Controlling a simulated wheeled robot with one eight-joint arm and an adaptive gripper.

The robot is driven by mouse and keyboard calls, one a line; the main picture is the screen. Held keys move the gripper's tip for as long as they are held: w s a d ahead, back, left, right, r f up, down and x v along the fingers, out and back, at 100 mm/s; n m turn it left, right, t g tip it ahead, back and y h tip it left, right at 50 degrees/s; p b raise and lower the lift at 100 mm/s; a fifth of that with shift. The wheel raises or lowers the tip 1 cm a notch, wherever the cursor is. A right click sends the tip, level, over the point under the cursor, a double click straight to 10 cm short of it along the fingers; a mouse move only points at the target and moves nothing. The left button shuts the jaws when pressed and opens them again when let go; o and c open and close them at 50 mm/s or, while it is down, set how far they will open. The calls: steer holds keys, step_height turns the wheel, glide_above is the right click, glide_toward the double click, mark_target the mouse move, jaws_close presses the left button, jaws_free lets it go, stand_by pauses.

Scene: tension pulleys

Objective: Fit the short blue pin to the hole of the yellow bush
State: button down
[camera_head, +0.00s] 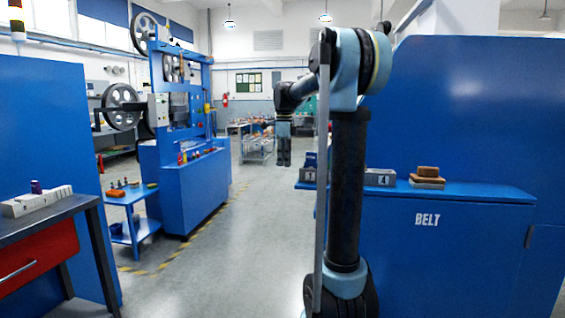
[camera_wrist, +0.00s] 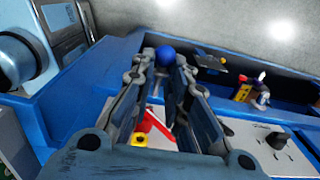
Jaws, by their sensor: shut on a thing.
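My gripper (camera_wrist: 164,68) is shut on the short blue pin (camera_wrist: 165,55), whose rounded blue end shows between the fingertips in the wrist view. Another yellow piece (camera_wrist: 243,92) stands to the right. I cannot tell which is the bush. In the head view my gripper (camera_head: 284,158) hangs pointing down, with the pin too small to make out.
A blue tray-like bench edge (camera_wrist: 85,92) and a grey plate with a black knob (camera_wrist: 277,140) lie around the gripper. In the head view stand a blue pulley machine (camera_head: 185,190), a blue BELT cabinet (camera_head: 450,250) and a left workbench (camera_head: 40,208). The floor between is clear.

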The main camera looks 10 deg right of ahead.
steer(key=s+d, duration=0.2)
steer(key=d, duration=0.4)
steer(key=shift+d, duration=0.3)
stand_by(0.4)
steer(key=shift+s, duration=0.1)
stand_by(0.3)
steer(key=shift+s+d+r, duration=0.1)
steer(key=shift+s+d, duration=0.1)
steer(key=shift+s, duration=0.05)
stand_by(0.7)
steer(key=shift+s+d, duration=0.25)
steer(key=shift+d, duration=0.4)
stand_by(3.5)
steer(key=shift+w+a, duration=0.2)
steer(key=shift+a, duration=0.1)
stand_by(0.9)
